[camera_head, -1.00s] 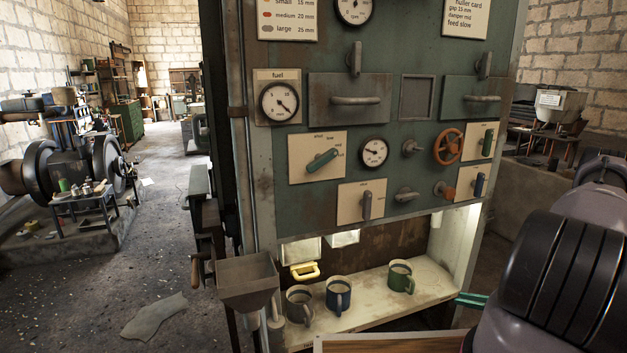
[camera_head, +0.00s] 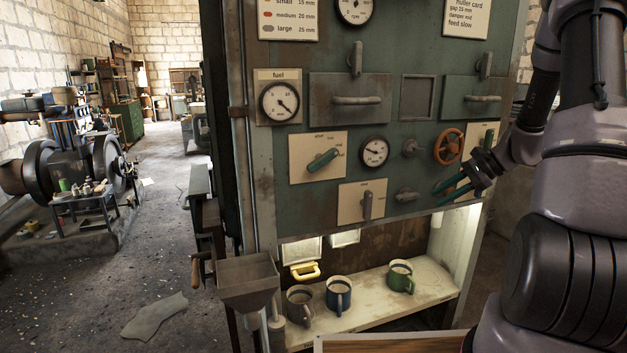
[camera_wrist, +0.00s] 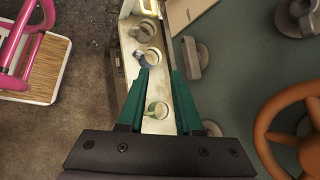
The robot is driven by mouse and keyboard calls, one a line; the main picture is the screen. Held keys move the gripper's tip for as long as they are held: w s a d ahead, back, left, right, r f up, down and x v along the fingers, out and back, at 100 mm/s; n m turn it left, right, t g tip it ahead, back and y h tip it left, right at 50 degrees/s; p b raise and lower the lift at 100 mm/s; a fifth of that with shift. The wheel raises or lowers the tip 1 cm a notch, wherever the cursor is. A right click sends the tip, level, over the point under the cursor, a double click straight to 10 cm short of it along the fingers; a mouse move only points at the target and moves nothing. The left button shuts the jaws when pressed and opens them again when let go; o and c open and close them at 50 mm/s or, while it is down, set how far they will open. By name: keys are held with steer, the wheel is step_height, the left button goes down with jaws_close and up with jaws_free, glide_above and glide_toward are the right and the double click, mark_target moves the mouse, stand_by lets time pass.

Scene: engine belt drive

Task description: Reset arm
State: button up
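My gripper (camera_head: 455,188) is raised at the right of the green control panel (camera_head: 285,212), in front of its lower right part. Its teal fingers are spread apart with nothing between them. In the wrist view my gripper (camera_wrist: 160,95) also shows open fingers, with the lit shelf and its mugs seen below and beyond them. My arm reaches up along the right side of the head view and hides part of the panel's right edge, including most of the plates there.
An orange handwheel (camera_head: 448,146) is close to my gripper, and also shows at the right in the wrist view (camera_wrist: 262,128). A grey mug (camera_head: 299,305), a blue mug (camera_head: 338,295) and a green mug (camera_head: 401,277) stand on the shelf (camera_head: 371,301). A hopper (camera_head: 247,273) stands left.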

steer(key=s+a+r+n+h, duration=0.2)
steer(key=s+a+r+n, duration=0.15)
steer(key=r, duration=0.35)
steer(key=s+a+r+n+h, duration=0.2)
steer(key=s+a+r, duration=0.25)
steer(key=r, duration=0.35)
steer(key=s+a+r+n+t+h, duration=0.1)
steer(key=s+r+n+t, duration=0.1)
steer(key=s+r, duration=0.2)
steer(key=s+a+r+n+t+h, duration=0.1)
steer(key=s+r, duration=0.4)
steer(key=s, duration=0.6)
steer(key=shift+a+r+n+t+h, duration=0.15)
steer(key=shift+a+n+t+h, duration=0.3)
steer(key=shift+n, duration=0.8)
steer(key=shift+w+d, duration=0.1)
